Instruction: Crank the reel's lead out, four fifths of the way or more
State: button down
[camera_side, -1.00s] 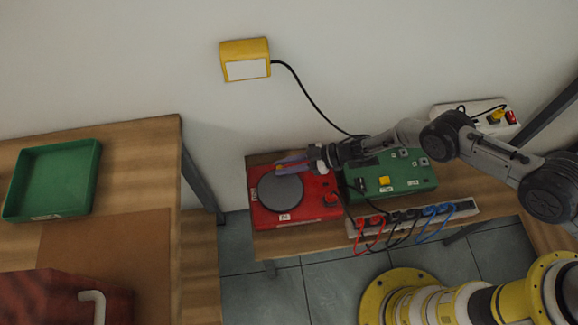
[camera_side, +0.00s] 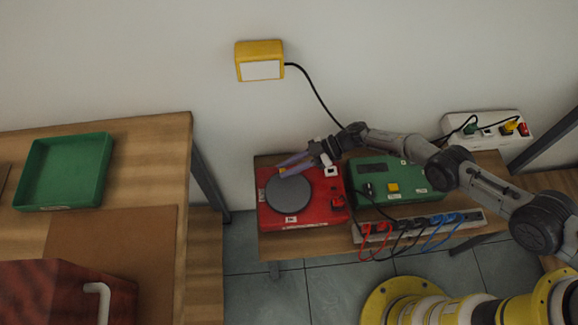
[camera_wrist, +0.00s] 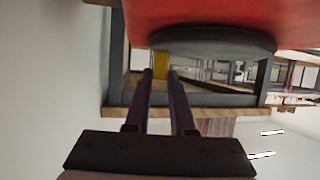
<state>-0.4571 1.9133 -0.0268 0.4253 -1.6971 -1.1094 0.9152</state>
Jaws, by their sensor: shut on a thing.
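The reel is a red box (camera_side: 325,208) with a flat grey disc (camera_side: 288,196) on top, on the low wooden bench. A small yellow knob (camera_wrist: 161,66) stands at the disc's rim, on the far side in the side view. My gripper (camera_side: 282,170) reaches in from the right, its fingers slanting down to the left. It is shut on the knob, which sits between the fingertips in the wrist view (camera_wrist: 160,72). The fingers hide much of the knob in the side view. I cannot tell how far the lead is out.
A green box (camera_side: 405,178) with a yellow button stands right of the reel. In front is a socket strip (camera_side: 475,217) with red, black and blue cords. A yellow wall box (camera_side: 260,48) hangs behind. A table with a green tray (camera_side: 70,170) stands left.

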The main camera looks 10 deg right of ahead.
jog(key=shift+a, duration=0.1)
dwell(0.4)
jog(key=c, duration=0.8)
grip_release()
jog(key=shift+o, duration=0.2)
jog(key=v, duration=1.4)
